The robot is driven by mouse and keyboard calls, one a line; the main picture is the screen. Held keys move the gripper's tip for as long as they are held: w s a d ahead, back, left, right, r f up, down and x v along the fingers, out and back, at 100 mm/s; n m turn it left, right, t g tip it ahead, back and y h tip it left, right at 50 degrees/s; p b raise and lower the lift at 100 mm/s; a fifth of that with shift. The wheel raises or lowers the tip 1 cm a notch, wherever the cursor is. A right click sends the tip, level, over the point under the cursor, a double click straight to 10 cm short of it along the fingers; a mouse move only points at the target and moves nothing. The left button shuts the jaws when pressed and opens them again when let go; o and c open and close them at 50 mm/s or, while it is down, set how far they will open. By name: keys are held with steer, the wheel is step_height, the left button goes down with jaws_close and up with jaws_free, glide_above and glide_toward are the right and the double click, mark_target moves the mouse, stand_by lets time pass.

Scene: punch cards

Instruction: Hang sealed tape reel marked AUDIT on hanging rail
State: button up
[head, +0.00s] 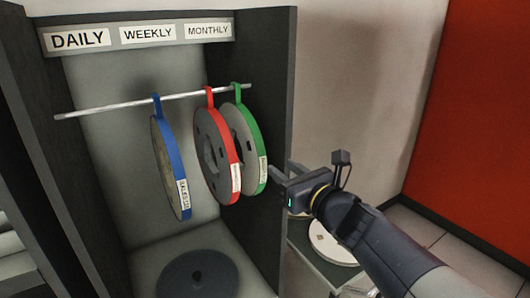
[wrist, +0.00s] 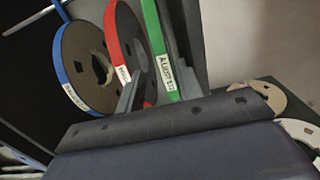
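The green-banded reel (head: 252,150) hangs by its green strap from the hanging rail (head: 130,106), at the right end of the row. Its white label reads AUDIT in the wrist view (wrist: 161,66). My gripper (head: 282,168) is just right of this reel's lower edge in the head view. Its two fingers are spread apart. In the wrist view my fingers (wrist: 154,82) show on either side of the green rim's lower end; contact cannot be told.
A red reel (head: 229,168) hangs close left of the green one, and a blue reel (head: 174,180) further left. The dark cabinet wall (head: 275,100) stands right of the rail. A dark disc (head: 198,272) lies below. Pale reels (head: 330,246) lie outside, right.

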mark_target(262, 152)
steer(key=b+x, duration=0.2)
steer(key=x, duration=0.9)
steer(key=shift+c, duration=0.4)
jaws_close()
stand_by(1.0)
steer(key=shift+r, duration=0.15)
